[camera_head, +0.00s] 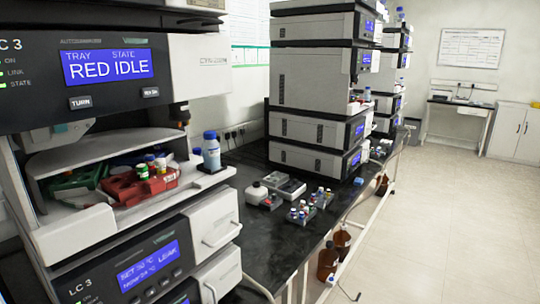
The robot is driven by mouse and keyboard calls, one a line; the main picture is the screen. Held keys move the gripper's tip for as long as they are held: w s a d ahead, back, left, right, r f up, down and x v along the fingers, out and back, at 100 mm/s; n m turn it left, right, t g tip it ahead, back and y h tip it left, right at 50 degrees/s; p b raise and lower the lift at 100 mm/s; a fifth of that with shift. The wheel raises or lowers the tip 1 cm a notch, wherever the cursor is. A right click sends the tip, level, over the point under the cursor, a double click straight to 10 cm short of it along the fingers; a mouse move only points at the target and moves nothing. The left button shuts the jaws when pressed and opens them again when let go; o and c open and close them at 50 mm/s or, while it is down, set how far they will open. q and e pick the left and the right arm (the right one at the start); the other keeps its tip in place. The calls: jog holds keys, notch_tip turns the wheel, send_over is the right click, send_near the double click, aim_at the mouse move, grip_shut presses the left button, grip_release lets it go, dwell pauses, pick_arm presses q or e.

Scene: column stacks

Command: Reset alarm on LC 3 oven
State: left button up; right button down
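The LC 3 oven (105,252) is the dark-fronted unit at the lower left, marked "LC 3". Its blue display (148,266) shows a "SET" line with the word "LEAK" and a "NOW" line, both in °C; the digits are small. Neither of my grippers is in view.
The autosampler's open bay holds a red tray (125,190) with vials and a green tray (75,180). A blue-capped bottle (211,152) stands beside it. The dark bench (255,225) carries vial racks and another instrument stack (315,80). The floor at right is clear.

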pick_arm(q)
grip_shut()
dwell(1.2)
